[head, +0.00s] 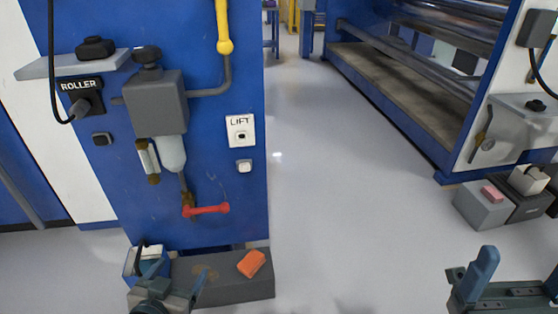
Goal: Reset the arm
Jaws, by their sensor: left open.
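My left gripper (178,278) is at the bottom left of the head view, in front of a blue machine panel. Its two blue fingers stand apart with nothing visible between them. It is in front of a small blue box and a grey block on the floor; I cannot tell if it touches them. My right gripper (515,275) is at the bottom right corner, partly cut off by the frame edge. One blue finger shows upright, and only a bit of blue shows at the edge. No object is seen held by either gripper.
The blue panel (222,170) carries a grey pump unit (157,103), a red handle (207,210) and a LIFT button plate (241,131). An orange sponge-like block (251,263) lies on the grey block (225,291). A roller machine (400,95) stands at right. Floor between is clear.

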